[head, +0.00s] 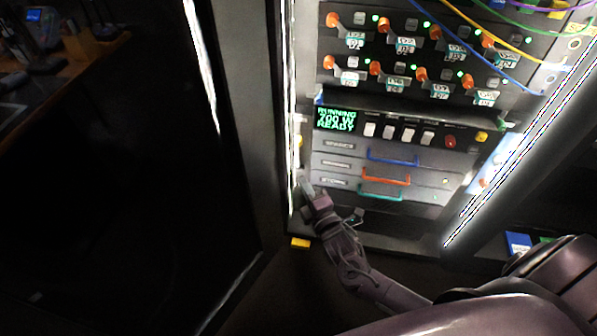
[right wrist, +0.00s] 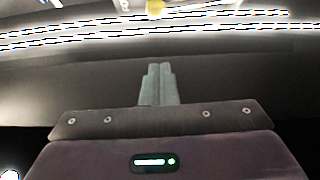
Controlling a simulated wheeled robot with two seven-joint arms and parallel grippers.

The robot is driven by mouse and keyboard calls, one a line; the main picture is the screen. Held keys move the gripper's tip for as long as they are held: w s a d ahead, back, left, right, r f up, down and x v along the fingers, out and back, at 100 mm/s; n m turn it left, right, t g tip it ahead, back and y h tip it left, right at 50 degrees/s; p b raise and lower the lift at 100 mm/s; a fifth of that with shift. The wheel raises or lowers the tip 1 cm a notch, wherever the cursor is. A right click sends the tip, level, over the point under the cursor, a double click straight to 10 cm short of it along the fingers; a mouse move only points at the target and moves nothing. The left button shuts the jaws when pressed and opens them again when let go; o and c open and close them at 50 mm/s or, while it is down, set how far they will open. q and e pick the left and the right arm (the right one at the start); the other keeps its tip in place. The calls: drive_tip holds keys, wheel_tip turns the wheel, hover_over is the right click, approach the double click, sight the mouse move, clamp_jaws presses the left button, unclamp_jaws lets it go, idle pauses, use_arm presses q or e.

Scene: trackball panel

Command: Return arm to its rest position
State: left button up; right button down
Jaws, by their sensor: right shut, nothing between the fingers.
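My right arm comes in from the lower right of the head view and reaches to the lower left of the rack panel (head: 400,212). My right gripper (head: 305,186) is at the panel's lower left edge, beside the drawers. In the right wrist view its two grey fingers (right wrist: 158,84) are together with nothing between them. A dark surface lies beyond the fingertips there; I cannot tell whether they touch it. My left gripper is in neither view. No trackball is clearly visible.
The rack has drawers with blue (head: 392,160), orange (head: 386,179) and teal (head: 381,194) handles, a green-text display (head: 337,119), and several orange knobs above. Cables hang at the upper right. A yellow block (head: 300,243) lies below the gripper. The left side is dark.

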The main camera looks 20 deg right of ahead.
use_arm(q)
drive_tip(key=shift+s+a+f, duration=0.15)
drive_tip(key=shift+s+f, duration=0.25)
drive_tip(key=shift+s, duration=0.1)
use_arm(e)
drive_tip(key=shift+s+f, duration=0.1)
drive_tip(key=shift+s, duration=0.75)
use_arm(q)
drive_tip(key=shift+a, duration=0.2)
